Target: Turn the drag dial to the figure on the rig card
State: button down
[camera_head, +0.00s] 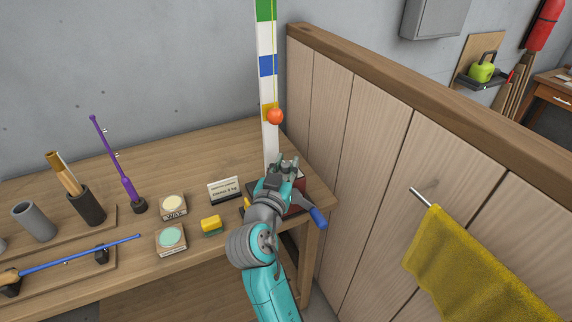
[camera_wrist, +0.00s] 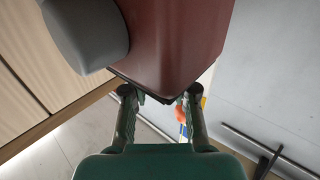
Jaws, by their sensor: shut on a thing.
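A dark red reel housing (camera_head: 299,196) with a blue handle (camera_head: 318,217) sits at the bench's right end, partly behind my gripper. My gripper (camera_head: 286,163) is over the housing in the head view. In the wrist view, the housing (camera_wrist: 172,40) fills the top, with a rounded grey part (camera_wrist: 85,30) at its left. My fingertips (camera_wrist: 162,97) are at its dark lower edge, shut on what appears to be the drag dial, which is mostly hidden. A small white card (camera_head: 224,190) stands left of my gripper; its print is too small to read surely.
A tall striped post (camera_head: 268,90) with an orange ball (camera_head: 276,116) rises behind my gripper. A wooden partition (camera_head: 375,140) with a yellow towel (camera_head: 455,255) is at right.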

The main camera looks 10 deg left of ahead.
jog(key=m+h, duration=0.1)
jog(key=h, duration=0.1)
jog(key=m+g+h, duration=0.1)
jog(key=m+h, duration=0.1)
jog(key=h, duration=0.1)
jog(key=shift+a+r+m, duration=0.1)
jog(key=shift+a+m, duration=0.05)
jog(key=shift+m, duration=0.15)
jog(key=m+g+h, duration=0.4)
jog(key=h, duration=0.1)
jog(key=shift+h, duration=0.3)
jog(key=shift+g, duration=0.3)
jog(key=c, duration=0.9)
grip_release()
jog(key=v, duration=1.1)
jog(key=shift+s+a+f, duration=0.25)
jog(key=shift+a+f, duration=0.05)
